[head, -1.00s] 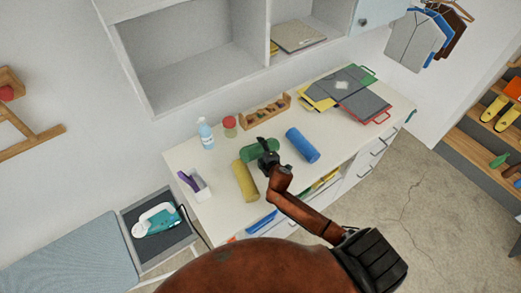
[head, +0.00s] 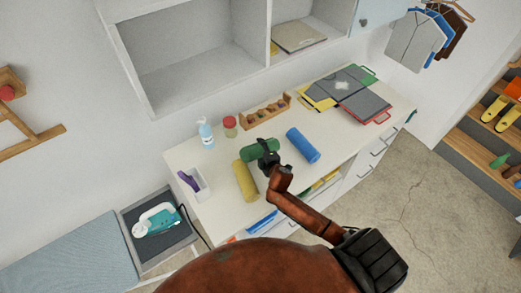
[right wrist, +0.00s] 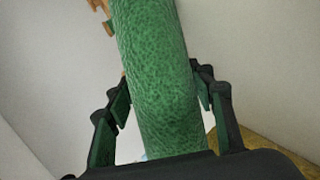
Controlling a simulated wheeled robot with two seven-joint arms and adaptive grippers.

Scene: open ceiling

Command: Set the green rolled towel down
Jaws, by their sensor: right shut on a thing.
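The green rolled towel (head: 258,149) is over the white counter, between the yellow rolled towel (head: 246,181) and the blue rolled towel (head: 302,145). My right gripper (head: 268,160) is at its near side, shut on it. In the right wrist view the green towel (right wrist: 158,75) runs up between the two fingers of my right gripper (right wrist: 160,105). Whether the towel touches the counter cannot be told. My left gripper is not in view.
The white counter (head: 215,219) also holds a spray bottle (head: 206,133), a jar (head: 230,126), a wooden rack (head: 265,111), a small bin (head: 195,184) and folding boards (head: 350,93). An iron (head: 157,219) stands at the left.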

